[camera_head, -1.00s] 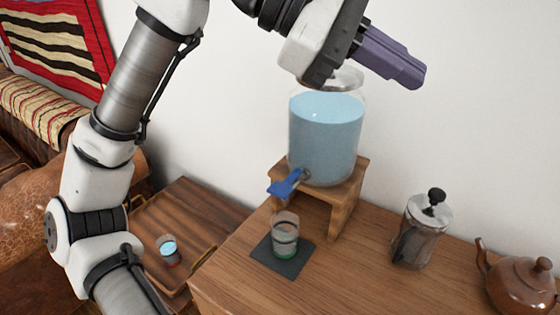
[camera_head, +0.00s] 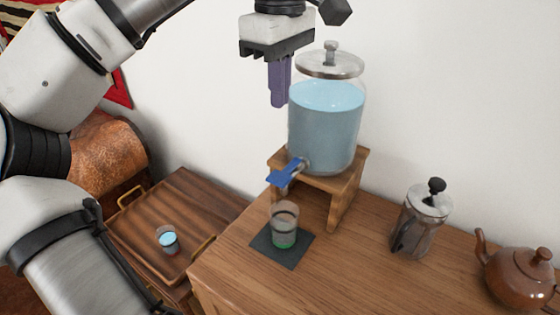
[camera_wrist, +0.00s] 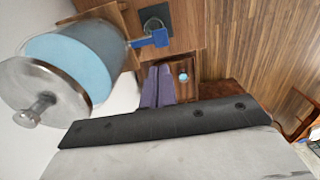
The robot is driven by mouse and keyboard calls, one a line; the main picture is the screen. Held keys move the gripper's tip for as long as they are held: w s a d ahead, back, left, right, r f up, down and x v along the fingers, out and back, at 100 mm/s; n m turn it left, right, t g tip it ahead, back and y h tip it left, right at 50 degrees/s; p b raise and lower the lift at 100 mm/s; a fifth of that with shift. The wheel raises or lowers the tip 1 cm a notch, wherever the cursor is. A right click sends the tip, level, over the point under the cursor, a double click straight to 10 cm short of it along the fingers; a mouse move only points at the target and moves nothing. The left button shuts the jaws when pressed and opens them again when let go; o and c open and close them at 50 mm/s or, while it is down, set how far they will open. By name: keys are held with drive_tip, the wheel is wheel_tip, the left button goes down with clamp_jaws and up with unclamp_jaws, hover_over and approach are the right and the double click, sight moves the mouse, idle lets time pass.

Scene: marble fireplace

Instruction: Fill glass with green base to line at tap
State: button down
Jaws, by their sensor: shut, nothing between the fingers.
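The glass with the green base (camera_head: 284,225) stands upright on a dark square mat (camera_head: 266,250), below the dispenser's tap. A dark line runs around it; I see no clear water in it. The glass dispenser (camera_head: 325,125) holds blue water, has a metal lid and sits on a wooden stand (camera_head: 345,190). Its blue tap lever (camera_head: 284,174) points out to the front left, and shows in the wrist view too (camera_wrist: 150,39). My gripper (camera_head: 279,104) points down, shut and empty, left of the dispenser and above the lever. Its purple fingers also show in the wrist view (camera_wrist: 157,72).
A French press (camera_head: 422,220) and a brown teapot (camera_head: 520,275) stand on the counter to the right. A lower wooden tray (camera_head: 180,205) at left holds another glass (camera_head: 167,240) with blue water. The counter front is clear.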

sight(281, 176)
wheel_tip(281, 176, down, 14)
drive_tip(key=shift+f+p, duration=0.1)
drive_tip(key=shift+p, duration=0.6)
drive_tip(key=f+t+b, duration=0.1)
drive_tip(key=b, duration=0.2)
drive_tip(key=shift+s+f+h, duration=0.1)
drive_tip(key=shift+f+h, duration=0.15)
drive_tip(key=shift+h, duration=0.05)
drive_tip(key=shift+r, duration=0.4)
idle(4.8)
drive_tip(key=shift+r+p, duration=0.5)
drive_tip(key=shift+r, duration=0.2)
